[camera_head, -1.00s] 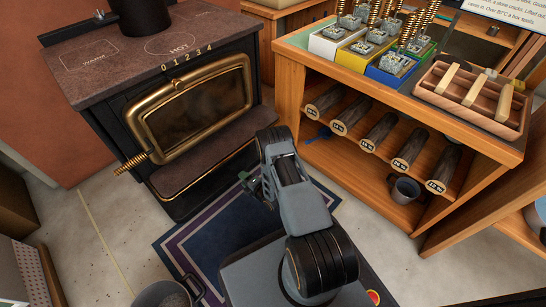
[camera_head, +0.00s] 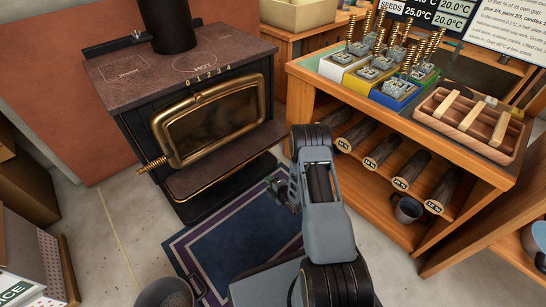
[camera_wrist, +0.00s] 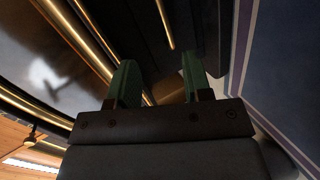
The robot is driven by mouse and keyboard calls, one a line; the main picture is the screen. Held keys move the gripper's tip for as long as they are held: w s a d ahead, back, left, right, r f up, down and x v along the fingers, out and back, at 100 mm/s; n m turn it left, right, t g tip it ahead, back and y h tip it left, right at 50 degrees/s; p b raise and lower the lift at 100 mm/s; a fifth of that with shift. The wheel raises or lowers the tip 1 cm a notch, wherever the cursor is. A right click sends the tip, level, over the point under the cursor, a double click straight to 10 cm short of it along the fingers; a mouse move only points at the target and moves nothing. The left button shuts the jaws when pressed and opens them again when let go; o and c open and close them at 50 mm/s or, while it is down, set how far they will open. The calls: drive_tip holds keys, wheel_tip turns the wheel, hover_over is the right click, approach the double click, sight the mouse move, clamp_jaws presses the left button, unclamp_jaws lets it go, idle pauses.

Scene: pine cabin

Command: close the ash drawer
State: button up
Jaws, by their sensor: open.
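The black stove (camera_head: 140,112) stands at the left in the head view, with a brass-framed glass door (camera_head: 213,118) and a brass-trimmed ledge (camera_head: 222,160) below it. The dark front under the ledge (camera_head: 232,192) is where an ash drawer would sit; its outline and how far it stands out are unclear. My gripper (camera_head: 285,196) is low in front of the stove's right part, above the rug, partly hidden by my arm. In the wrist view my gripper (camera_wrist: 158,82) has two green fingers, apart and with nothing held. Brass rails and a dark panel with a thin brass bar (camera_wrist: 165,24) lie beyond them.
A blue rug (camera_head: 228,238) covers the floor before the stove. A bucket (camera_head: 168,293) stands at the bottom left. A wooden shelf (camera_head: 455,232) with logs and a mug (camera_head: 408,210) is close on the right of my arm.

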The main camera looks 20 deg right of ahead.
wheel_tip(320, 180, up, 16)
drive_tip(key=w+d+m+g+h+p, duration=0.1)
drive_tip(key=m+g+h, duration=0.2)
drive_tip(key=m, duration=0.3)
drive_tip(key=shift+w+d+f+h, duration=0.25)
drive_tip(key=shift+w+d+h, duration=0.05)
